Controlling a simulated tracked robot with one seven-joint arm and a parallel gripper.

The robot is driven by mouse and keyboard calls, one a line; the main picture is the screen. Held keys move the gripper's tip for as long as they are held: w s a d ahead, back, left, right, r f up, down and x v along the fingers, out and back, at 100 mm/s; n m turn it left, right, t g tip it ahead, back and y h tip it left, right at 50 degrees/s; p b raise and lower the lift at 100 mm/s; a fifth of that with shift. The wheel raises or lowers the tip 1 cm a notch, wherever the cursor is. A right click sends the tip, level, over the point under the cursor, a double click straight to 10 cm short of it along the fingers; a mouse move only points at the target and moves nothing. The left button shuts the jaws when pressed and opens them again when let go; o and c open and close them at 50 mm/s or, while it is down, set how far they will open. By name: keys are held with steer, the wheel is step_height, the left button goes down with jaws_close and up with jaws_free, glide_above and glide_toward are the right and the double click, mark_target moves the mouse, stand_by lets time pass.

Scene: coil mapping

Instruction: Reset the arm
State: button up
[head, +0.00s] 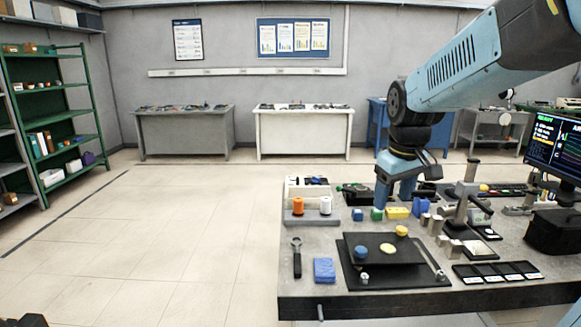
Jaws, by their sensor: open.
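My arm reaches in from the upper right of the head view and bends down over the workbench (300,272). My gripper (393,199) points down at the back of the bench, with two blue fingers apart and nothing seen between them. Its tips are near a green block (376,214) and a yellow block (397,213); I cannot tell how far above the bench they are.
A monitor (554,147) stands at right. The floor left is clear.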

steer(key=s+r+m+t, duration=0.2)
steer(key=s+m, duration=0.2)
steer(key=s, duration=1.1)
steer(key=shift+s+d+m+t, duration=0.15)
steer(key=shift+d+m+t, duration=0.15)
steer(key=shift+d+t, duration=0.15)
stand_by(0.4)
